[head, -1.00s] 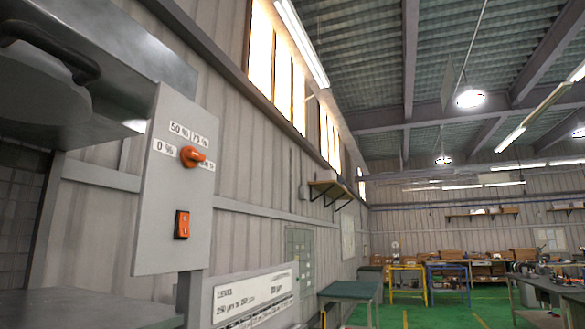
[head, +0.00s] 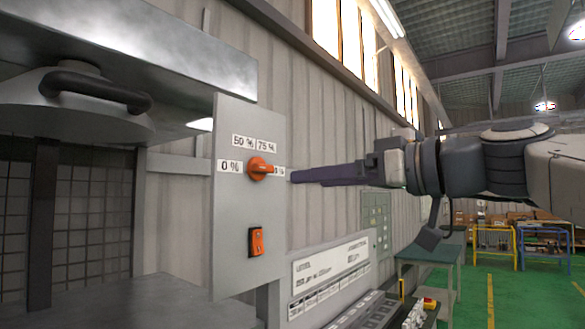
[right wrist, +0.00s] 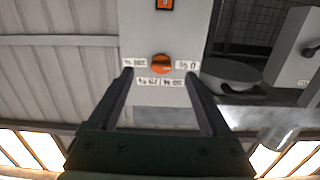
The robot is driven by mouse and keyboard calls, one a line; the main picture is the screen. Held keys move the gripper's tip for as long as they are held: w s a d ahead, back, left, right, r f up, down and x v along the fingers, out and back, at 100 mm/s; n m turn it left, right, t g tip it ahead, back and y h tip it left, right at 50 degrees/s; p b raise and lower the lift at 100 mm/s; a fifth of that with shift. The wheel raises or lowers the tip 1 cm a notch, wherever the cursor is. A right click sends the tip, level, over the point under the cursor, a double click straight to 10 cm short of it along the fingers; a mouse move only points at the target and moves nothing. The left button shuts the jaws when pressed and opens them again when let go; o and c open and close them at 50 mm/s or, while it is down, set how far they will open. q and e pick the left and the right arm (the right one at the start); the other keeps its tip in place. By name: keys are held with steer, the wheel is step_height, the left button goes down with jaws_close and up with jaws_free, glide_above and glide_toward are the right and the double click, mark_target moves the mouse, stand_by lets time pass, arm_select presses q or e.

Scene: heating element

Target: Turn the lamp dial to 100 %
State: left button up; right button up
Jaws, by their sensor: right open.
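The orange lamp dial (head: 260,169) sits on a grey upright panel (head: 228,262). Labels reading 0 %, 50 % and 75 % stand around it, and a partly covered label is at its right. Its handle points right, toward that label. In the right wrist view, seen upside down, the dial (right wrist: 162,64) has a label that looks like 100 % on its left. My right gripper (head: 293,177) reaches in from the right, its fingertips just right of the panel. In the wrist view its two fingers are apart, with the dial between them in the picture; contact is not visible.
An orange rocker switch (head: 256,241) is below the dial. A metal hood with a black handle (head: 95,88) is at the left, above a grey surface (head: 120,305). A sign (head: 330,265) and a green bench (head: 440,252) stand at right.

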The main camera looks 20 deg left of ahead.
mark_target(267, 167)
steer(key=shift+n+y, duration=0.3)
steer(key=shift+y, duration=0.1)
steer(key=w+a+r+p, duration=0.1)
steer(key=a+p, duration=0.1)
steer(key=a, duration=0.1)
steer(key=w+a+p, duration=0.1)
steer(key=a, duration=0.1)
steer(key=a+r+p, duration=0.1)
steer(key=a+p, duration=0.1)
steer(key=a, duration=0.1)
steer(key=shift+w+a+r+p, duration=0.3)
steer(key=shift+w, duration=0.1)
steer(key=shift+w+a+f, duration=0.15)
steer(key=shift+w+a, duration=0.05)
steer(key=shift+a, duration=0.35)
jaws_close()
